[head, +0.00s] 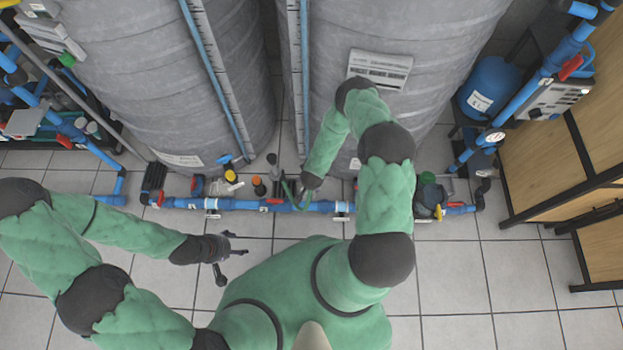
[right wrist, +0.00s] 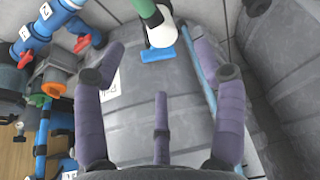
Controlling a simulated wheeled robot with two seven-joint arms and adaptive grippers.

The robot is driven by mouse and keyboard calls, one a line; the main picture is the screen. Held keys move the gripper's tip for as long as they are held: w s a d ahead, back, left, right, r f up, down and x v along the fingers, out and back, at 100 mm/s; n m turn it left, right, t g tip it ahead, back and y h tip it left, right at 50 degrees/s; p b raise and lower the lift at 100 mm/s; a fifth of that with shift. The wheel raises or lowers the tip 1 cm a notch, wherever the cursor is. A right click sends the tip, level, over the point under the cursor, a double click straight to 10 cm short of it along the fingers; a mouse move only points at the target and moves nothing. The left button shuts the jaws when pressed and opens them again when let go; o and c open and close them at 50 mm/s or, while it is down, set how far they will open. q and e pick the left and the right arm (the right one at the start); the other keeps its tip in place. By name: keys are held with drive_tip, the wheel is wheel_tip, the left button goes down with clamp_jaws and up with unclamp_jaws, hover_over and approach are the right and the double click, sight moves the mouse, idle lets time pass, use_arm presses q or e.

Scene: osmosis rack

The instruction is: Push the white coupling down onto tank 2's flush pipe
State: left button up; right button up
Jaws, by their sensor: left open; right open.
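In the right wrist view a white coupling (right wrist: 162,36) sits at the end of a green pipe (right wrist: 145,9), beyond my fingertips. A short blue piece (right wrist: 158,54) lies close to it. My right gripper (right wrist: 154,45) is open, with its purple fingers spread and nothing between them. In the head view my right gripper (head: 300,198) reaches down to the floor-level pipework between two grey tanks, partly hidden by its own wrist. I cannot make out the coupling there. My left gripper (head: 224,250) is open and empty above the tiles. I cannot tell which tank is tank 2.
A blue pipe (head: 240,205) with valves runs along the floor before the tanks (head: 160,70). A blue vessel (head: 490,88) and wooden shelving (head: 545,165) stand at the right. Red-handled valves (right wrist: 82,43) show in the right wrist view. The front floor tiles (head: 480,290) are clear.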

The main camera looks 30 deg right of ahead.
drive_tip(key=shift+v, duration=1.85)
drive_tip(key=s+a+r+n+g+y+p, duration=0.1)
drive_tip(key=s+a+r+y+p, duration=0.2)
drive_tip(key=s+a+r, duration=0.3)
drive_tip(key=s+a+r+n+g+y+p, duration=0.2)
drive_tip(key=s+a+r, duration=0.4)
drive_tip(key=a+r, duration=0.4)
wheel_tip(320, 180, up, 4)
drive_tip(key=shift+s+n+y+p, duration=0.3)
drive_tip(key=shift+y+p, duration=0.2)
drive_tip(key=shift+p, duration=0.5)
